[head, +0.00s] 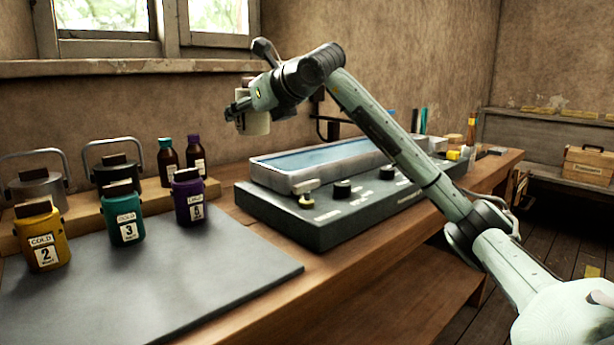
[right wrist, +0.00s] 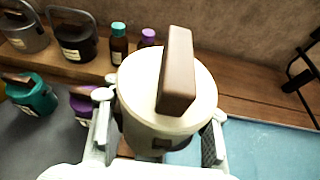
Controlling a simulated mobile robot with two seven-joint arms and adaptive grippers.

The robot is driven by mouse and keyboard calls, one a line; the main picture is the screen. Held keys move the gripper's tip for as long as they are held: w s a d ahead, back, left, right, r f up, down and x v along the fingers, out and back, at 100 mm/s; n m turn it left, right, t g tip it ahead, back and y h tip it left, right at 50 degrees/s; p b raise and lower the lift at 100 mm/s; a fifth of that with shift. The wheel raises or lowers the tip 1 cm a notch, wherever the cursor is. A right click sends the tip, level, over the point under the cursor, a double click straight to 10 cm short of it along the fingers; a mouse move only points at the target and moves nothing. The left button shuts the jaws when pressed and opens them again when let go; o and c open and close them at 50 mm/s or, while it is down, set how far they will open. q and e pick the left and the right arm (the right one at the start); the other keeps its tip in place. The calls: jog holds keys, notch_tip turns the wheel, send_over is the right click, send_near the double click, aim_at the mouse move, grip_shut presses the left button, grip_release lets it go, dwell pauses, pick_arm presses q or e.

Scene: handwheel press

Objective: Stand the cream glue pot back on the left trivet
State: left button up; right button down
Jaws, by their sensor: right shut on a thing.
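The cream glue pot (head: 255,124) hangs in the air in my right gripper (head: 240,112), above the back left of the tray unit. In the right wrist view the pot (right wrist: 138,88) shows from above, upright or nearly so, with a brown bar handle on its lid. The fingers of my right gripper (right wrist: 157,135) close on its two sides. I cannot make out a left trivet for certain in either view. My left gripper is not in view.
Yellow (head: 42,240), teal (head: 122,215) and purple (head: 188,197) pots stand on a grey mat (head: 190,280). Behind them, handled pots and two dark bottles (head: 168,162) stand on a wooden ledge. A knobbed unit (head: 320,215) carries a blue-filled tray (head: 330,158).

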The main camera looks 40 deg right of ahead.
send_over(279, 159)
jog(key=s, duration=0.3)
jog(key=f, duration=0.6)
jog(key=shift+s+d+f, duration=0.2)
jog(key=shift+f, duration=0.15)
notch_tip(279, 159, down, 3)
jog(key=shift+f, duration=0.5)
jog(key=shift+f, duration=0.1)
jog(key=c, duration=1.3)
grip_release()
jog(key=shift+f, duration=0.1)
jog(key=shift+o, duration=2.4)
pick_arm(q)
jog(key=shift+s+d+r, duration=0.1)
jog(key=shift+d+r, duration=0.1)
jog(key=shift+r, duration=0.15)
pick_arm(e)
jog(key=shift+o, duration=0.6)
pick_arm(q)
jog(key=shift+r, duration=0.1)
